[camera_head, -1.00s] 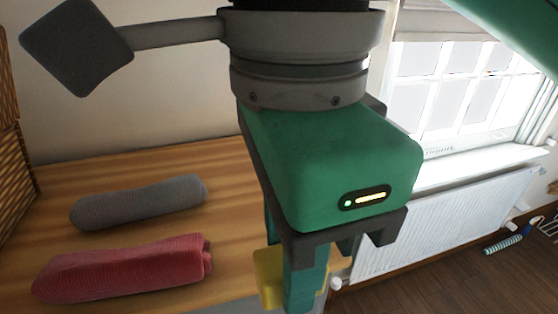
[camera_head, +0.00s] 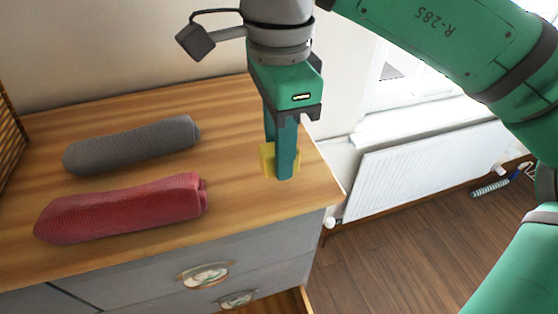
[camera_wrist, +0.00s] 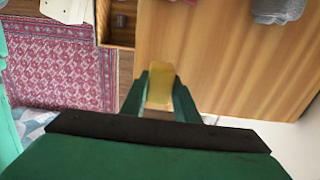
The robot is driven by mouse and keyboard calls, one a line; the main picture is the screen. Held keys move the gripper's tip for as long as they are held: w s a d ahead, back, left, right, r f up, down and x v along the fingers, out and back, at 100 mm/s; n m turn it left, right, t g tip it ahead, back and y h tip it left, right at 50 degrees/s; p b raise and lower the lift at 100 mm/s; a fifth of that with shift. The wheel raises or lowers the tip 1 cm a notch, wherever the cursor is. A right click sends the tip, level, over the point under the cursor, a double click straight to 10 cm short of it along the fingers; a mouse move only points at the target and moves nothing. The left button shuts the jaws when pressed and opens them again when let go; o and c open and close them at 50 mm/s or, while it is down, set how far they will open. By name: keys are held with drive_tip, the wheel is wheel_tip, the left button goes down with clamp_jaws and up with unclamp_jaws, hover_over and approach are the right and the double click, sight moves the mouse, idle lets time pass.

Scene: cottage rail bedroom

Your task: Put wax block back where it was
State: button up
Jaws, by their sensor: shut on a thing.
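The wax block is a small yellow block (camera_head: 267,160) between the fingers of my gripper (camera_head: 282,160), at the right end of the wooden dresser top (camera_head: 235,215). In the wrist view the yellow block (camera_wrist: 160,88) shows between the two green fingertips (camera_wrist: 160,95). My gripper points down and is shut on the block. The block is at or just above the dresser top; I cannot tell whether it touches. One finger hides part of it in the head view.
A rolled grey towel (camera_head: 132,146) and a rolled red towel (camera_head: 125,208) lie to the left on the dresser top. The dresser's right edge is close to my gripper. A white radiator (camera_head: 430,170) stands beyond it. The wood around the block is clear.

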drive_tip(key=shift+w+f, duration=0.2)
drive_tip(key=shift+f, duration=0.05)
drive_tip(key=shift+w+f, duration=0.15)
drive_tip(key=shift+f, duration=0.75)
drive_tip(key=shift+w+f, duration=0.1)
drive_tip(key=shift+f, duration=0.75)
drive_tip(key=shift+f, duration=0.15)
drive_tip(key=o, duration=0.9)
wheel_tip(320, 180, up, 12)
drive_tip(key=shift+r, duration=0.15)
